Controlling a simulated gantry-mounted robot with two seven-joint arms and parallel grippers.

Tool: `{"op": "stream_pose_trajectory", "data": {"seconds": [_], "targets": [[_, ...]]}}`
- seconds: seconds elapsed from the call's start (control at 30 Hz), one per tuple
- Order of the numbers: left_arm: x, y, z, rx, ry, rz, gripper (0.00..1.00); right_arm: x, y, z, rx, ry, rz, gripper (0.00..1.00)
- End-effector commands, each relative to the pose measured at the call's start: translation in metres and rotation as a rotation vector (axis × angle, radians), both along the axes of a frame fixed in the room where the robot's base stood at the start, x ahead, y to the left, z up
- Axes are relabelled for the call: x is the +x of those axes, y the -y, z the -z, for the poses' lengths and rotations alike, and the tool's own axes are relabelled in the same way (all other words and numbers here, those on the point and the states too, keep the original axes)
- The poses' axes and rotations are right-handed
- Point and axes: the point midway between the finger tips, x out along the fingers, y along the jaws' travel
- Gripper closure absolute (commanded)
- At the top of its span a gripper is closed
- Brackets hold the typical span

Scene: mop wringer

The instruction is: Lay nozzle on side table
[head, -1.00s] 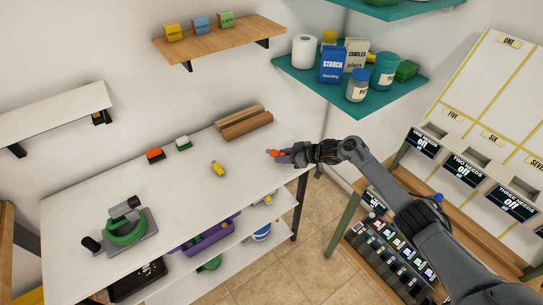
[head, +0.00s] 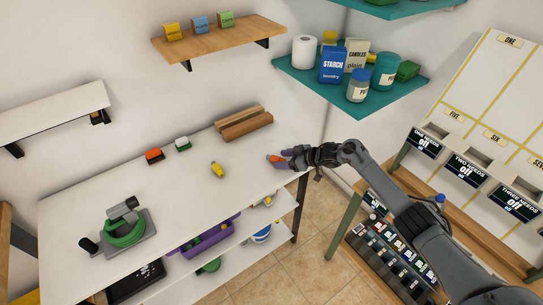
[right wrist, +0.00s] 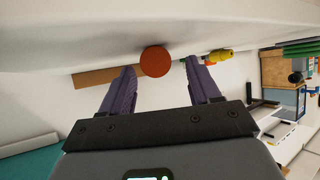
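A small orange-red piece, which looks like the nozzle (head: 273,158), is on the white side table (head: 185,215) near its right end. In the right wrist view the nozzle (right wrist: 155,61) shows as a round orange end just beyond and between the fingertips, with gaps on both sides. My right gripper (head: 283,159) is open around or just behind it, low over the table; its purple fingers (right wrist: 162,80) stand apart and hold nothing. Exact contact between nozzle and tabletop cannot be told. My left gripper is not in view.
A yellow piece (head: 217,170), red block (head: 153,155), green block (head: 183,144) and brown bars (head: 245,126) lie on the table. A green coiled device (head: 125,232) stands at its left. A teal shelf (head: 375,103) with goods hangs above the right arm.

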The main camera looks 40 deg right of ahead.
Motion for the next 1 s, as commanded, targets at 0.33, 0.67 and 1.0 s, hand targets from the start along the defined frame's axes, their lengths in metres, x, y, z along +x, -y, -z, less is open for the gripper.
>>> {"op": "stream_pose_trajectory", "data": {"seconds": [0.33,0.67,1.0], "targets": [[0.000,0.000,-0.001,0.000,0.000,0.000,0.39,-0.002,0.002,-0.001,0.000,-0.001,0.000,0.38],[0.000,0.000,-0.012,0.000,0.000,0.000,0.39,-0.033,0.020,-0.022,-0.003,-0.001,0.000,0.38],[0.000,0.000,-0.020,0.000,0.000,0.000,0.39,-0.072,0.042,-0.046,-0.002,-0.001,-0.001,0.38]]}}
